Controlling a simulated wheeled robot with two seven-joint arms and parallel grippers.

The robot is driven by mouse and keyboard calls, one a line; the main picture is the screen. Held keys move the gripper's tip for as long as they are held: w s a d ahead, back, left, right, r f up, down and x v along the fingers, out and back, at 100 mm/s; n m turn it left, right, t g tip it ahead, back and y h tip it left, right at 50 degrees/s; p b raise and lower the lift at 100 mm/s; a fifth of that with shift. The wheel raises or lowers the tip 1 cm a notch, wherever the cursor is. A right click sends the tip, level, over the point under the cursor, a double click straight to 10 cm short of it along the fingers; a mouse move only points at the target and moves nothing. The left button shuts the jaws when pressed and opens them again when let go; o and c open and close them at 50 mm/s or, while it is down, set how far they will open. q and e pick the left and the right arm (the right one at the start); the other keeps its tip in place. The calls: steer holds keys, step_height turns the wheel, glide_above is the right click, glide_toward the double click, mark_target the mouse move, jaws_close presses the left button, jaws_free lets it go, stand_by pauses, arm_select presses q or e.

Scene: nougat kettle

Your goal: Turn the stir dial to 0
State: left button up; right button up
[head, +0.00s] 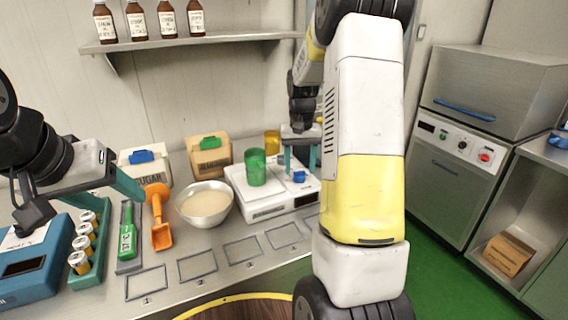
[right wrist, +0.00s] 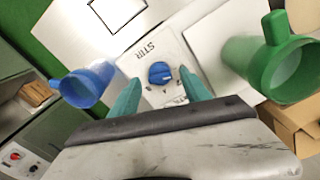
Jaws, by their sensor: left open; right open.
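My left gripper (head: 80,200) is open and empty at the left, over the bench near the blue device.
A green cup (head: 257,167) stands left of the dial, and a blue cup (right wrist: 85,85) is on its other side. A bowl (head: 204,205), an orange scoop (head: 160,220) and a green-handled tool (head: 127,240) lie to the left. My right arm blocks much of the head view.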

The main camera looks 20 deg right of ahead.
steer(key=shift+r, duration=3.15)
steer(key=shift+r, duration=0.1)
steer(key=s+a+r+n+t+y, duration=0.1)
steer(key=s+a+r+t, duration=0.1)
steer(key=s+a+r, duration=0.3)
steer(key=s+a+r+n+t, duration=0.1)
steer(key=s+a+r, duration=0.25)
steer(key=s, duration=0.35)
steer(key=s+a+n+t+y, duration=0.1)
steer(key=s+a+t, duration=0.2)
steer(key=s, duration=0.9)
steer(key=shift+a+r, duration=0.25)
steer(key=shift+a, duration=0.6)
